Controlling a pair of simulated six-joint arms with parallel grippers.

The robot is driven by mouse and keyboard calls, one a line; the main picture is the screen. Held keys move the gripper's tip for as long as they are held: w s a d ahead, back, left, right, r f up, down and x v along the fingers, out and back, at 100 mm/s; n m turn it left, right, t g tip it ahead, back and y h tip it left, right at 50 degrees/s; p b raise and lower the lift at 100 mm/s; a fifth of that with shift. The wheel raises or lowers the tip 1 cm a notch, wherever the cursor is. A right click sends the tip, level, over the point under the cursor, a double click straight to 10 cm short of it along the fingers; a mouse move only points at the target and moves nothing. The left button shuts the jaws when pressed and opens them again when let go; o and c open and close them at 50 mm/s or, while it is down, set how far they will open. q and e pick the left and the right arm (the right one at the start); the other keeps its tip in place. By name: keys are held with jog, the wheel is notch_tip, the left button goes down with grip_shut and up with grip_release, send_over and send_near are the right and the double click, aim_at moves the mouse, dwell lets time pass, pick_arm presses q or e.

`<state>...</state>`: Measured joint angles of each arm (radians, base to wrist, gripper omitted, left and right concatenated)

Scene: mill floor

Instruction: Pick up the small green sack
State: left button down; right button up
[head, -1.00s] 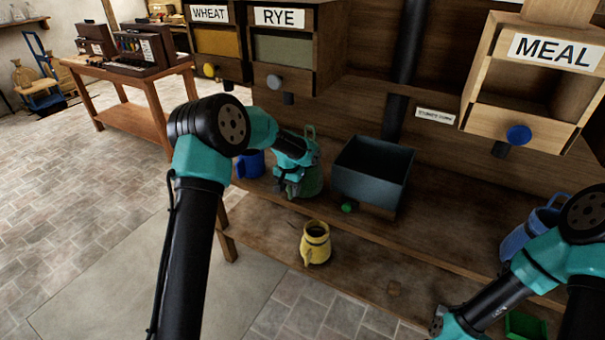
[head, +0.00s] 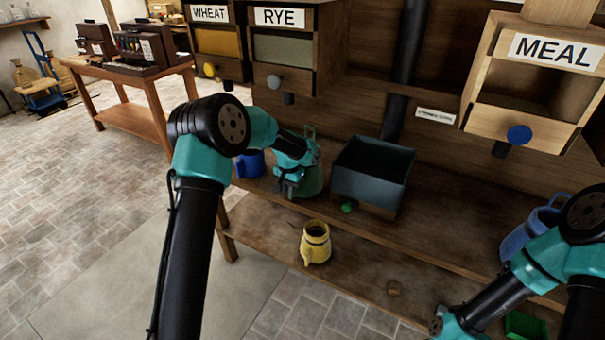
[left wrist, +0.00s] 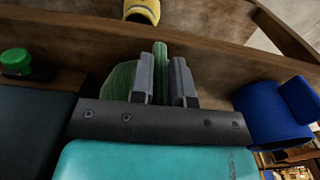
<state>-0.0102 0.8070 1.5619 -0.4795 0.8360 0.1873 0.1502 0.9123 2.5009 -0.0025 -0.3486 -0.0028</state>
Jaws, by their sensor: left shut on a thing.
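The small green sack (head: 314,180) stands on the wooden bench, left of the dark metal bin. A loop shows at its top. My left gripper (head: 287,188) is at its near left side and partly covers it. In the left wrist view, the two grey fingers (left wrist: 161,82) are shut on a narrow part of the green sack (left wrist: 121,82), and green cloth shows between and beside them. I cannot tell whether its base touches the bench. My right arm shows at the lower right, but its gripper is out of view.
The dark bin (head: 372,180) stands close on the right, with a green knob (head: 347,207) in front. A blue jug (head: 250,164) is close on the left. A yellow jug (head: 315,245) stands on the lower board. Another blue jug (head: 525,232) is at the right.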

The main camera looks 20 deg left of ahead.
pick_arm(q)
jog(key=shift+r, duration=0.5)
notch_tip(320, 180, up, 3)
jog(key=shift+f, duration=0.15)
jog(key=s+d, duration=0.3)
jog(key=s, duration=0.4)
jog(key=s+d+r, duration=0.1)
jog(key=s+d, duration=0.2)
jog(key=s, duration=0.4)
jog(key=shift+s+r, duration=0.15)
jog(key=shift+s, duration=0.25)
